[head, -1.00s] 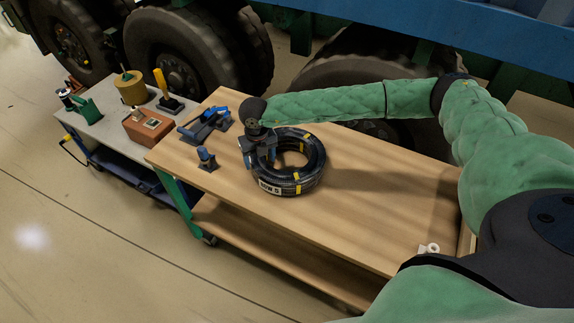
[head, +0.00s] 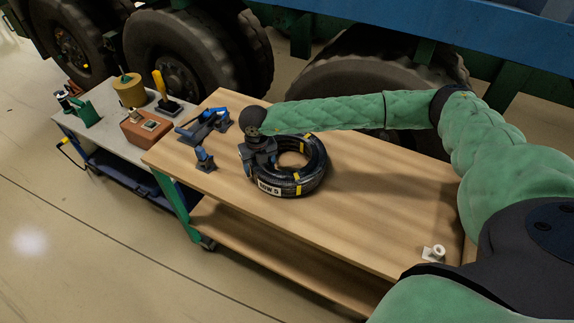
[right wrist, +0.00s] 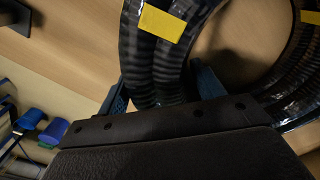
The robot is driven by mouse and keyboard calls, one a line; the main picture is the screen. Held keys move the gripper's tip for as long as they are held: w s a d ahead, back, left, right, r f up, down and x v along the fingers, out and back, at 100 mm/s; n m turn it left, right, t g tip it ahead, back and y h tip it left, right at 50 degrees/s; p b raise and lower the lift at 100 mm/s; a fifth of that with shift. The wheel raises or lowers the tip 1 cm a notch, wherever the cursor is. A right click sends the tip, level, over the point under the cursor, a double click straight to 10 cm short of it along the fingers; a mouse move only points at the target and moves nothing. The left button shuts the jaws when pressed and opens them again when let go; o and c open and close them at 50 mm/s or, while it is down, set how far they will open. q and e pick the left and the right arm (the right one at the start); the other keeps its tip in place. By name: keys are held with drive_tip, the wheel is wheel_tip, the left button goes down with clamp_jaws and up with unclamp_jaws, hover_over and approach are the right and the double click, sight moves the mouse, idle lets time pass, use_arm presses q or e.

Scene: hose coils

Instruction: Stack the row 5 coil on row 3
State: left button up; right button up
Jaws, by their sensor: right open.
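The row 5 coil (head: 314,174), a black hose ring with yellow bands and a white "ROW 5" label, lies flat on the wooden table. My right gripper (head: 258,160) is over the coil's left side, pointing down. In the right wrist view the two blue fingers (right wrist: 163,88) stand apart, one on each side of the hose bundle (right wrist: 160,62), with one finger toward the ring's hole. The gripper is open; whether the fingers touch the hose I cannot tell. No coil marked row 3 shows. My left gripper is out of view.
On the wooden table (head: 375,215) are a blue-handled tool (head: 208,122), a small blue-and-black item (head: 205,159) and a white fitting (head: 433,253). A grey cart (head: 110,135) with boxes and tools stands left. Large vehicle tyres (head: 190,60) stand behind. The table's right half is mostly clear.

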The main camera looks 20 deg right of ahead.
drive_tip(key=shift+b, duration=0.35)
idle(0.3)
idle(0.5)
drive_tip(key=shift+b, duration=0.35)
drive_tip(key=shift+r, duration=0.1)
clamp_jaws()
drive_tip(key=shift+r, duration=0.6)
idle(0.6)
drive_tip(key=shift+r, duration=0.25)
